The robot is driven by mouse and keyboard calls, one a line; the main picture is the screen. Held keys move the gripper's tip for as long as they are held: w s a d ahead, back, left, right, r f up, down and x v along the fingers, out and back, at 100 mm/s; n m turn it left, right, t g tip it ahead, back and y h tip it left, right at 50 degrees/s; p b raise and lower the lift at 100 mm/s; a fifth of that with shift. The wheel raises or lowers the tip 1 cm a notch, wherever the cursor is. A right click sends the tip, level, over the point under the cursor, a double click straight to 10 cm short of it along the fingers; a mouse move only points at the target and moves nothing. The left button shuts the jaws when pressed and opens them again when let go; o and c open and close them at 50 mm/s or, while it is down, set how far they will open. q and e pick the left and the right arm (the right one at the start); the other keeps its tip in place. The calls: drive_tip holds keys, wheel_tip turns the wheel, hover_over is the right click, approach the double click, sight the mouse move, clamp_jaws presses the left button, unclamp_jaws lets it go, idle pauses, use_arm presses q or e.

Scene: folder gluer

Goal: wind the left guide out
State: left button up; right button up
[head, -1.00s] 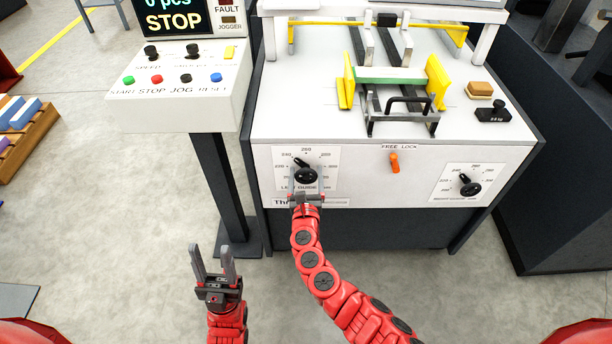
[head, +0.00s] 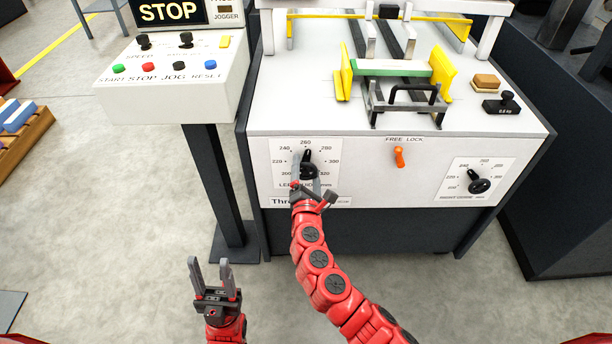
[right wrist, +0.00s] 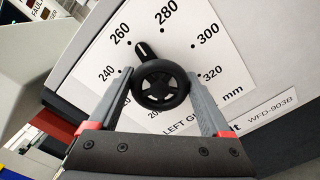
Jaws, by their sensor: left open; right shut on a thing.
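The left guide dial has a black knob (head: 308,171) with a pointer on a white scale plate at the front panel's left. My right gripper (head: 307,181) is shut on this knob. In the right wrist view, its grey fingers sit on either side of the round knob (right wrist: 162,86), and the pointer is close to the 260 mark, slightly toward 280. The yellow left guide (head: 343,75) stands upright on the machine top, left of the green-and-white strip (head: 388,68). My left gripper (head: 215,278) is open and empty, low in front of the machine.
The orange free/lock lever (head: 400,157) and the right guide dial (head: 479,184) are further right on the panel. The control box (head: 170,95) stands on a post (head: 216,185) at left. The floor around my left gripper is clear.

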drive_tip(key=m+b, duration=0.2)
drive_tip(key=m, duration=0.2)
drive_tip(key=shift+f+b, duration=0.25)
drive_tip(key=shift+b, duration=0.15)
drive_tip(key=m+b, duration=0.2)
drive_tip(key=m, duration=0.1)
drive_tip(key=shift+d+f+b, duration=0.1)
drive_tip(key=shift+b, duration=0.3)
drive_tip(key=m+b, duration=0.3)
drive_tip(key=m, duration=0.2)
drive_tip(key=shift+b, duration=0.35)
drive_tip(key=shift+m+b, duration=1.4)
drive_tip(key=shift+m, duration=0.5)
drive_tip(key=o, duration=1.2)
drive_tip(key=shift+c, duration=0.2)
